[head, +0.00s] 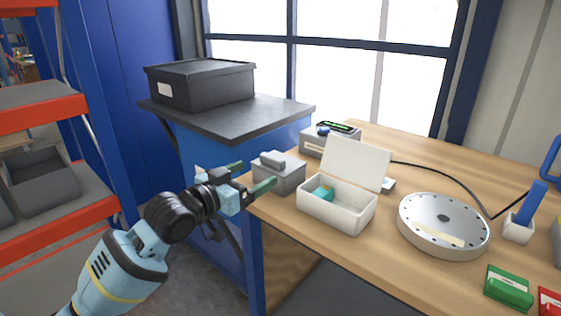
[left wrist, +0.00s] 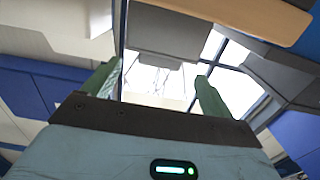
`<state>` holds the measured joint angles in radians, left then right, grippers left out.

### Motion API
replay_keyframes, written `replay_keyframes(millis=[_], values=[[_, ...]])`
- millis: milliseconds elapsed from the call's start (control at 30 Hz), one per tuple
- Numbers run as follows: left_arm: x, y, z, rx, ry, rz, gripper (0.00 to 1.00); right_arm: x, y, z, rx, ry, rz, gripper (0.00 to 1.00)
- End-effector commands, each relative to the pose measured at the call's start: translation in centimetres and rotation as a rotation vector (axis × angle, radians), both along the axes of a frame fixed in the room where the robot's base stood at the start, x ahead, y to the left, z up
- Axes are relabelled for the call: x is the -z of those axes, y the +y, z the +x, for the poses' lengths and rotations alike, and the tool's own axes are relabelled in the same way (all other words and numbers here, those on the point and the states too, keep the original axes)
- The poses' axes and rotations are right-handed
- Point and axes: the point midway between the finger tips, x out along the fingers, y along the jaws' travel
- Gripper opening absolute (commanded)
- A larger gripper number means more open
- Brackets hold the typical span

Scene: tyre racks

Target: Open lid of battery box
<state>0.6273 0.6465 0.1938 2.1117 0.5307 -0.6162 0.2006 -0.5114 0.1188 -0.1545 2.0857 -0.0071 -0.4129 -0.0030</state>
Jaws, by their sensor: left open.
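A grey box (head: 281,180) with a small raised block on its lid stands at the wooden table's left corner, its lid shut. To its right a white box (head: 336,208) has its lid (head: 356,162) standing open, with a teal item (head: 322,193) inside. I cannot tell from looks alone which one is the battery box. My left gripper (head: 258,173) is open, just left of the grey box, its green fingers pointing at it. In the left wrist view the open fingers (left wrist: 155,90) have nothing between them; a grey block (left wrist: 175,32), likely the grey box, lies beyond. My right gripper is out of view.
The wooden table (head: 300,240) also holds a round silver disc (head: 443,224), another grey box with a display (head: 330,138) and a green block (head: 508,287). A dark lidded crate (head: 203,83) sits on a blue cabinet behind. Red racks (head: 45,112) stand left.

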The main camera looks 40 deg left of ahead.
Motion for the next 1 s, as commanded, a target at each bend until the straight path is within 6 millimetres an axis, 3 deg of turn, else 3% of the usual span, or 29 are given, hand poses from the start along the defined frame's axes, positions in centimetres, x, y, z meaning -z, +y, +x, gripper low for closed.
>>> replay_keyframes(millis=[367, 800, 1000], values=[[-1.0, 0.1, 0.7, 0.000, -0.018, -0.001, 0.85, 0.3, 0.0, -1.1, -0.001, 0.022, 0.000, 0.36], [-0.9, -0.3, 6.2, 0.000, -0.016, -0.002, 0.85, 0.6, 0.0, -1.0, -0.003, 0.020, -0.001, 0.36], [-0.8, -0.4, 7.6, 0.000, -0.015, -0.001, 0.85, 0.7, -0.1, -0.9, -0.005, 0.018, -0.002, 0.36]])
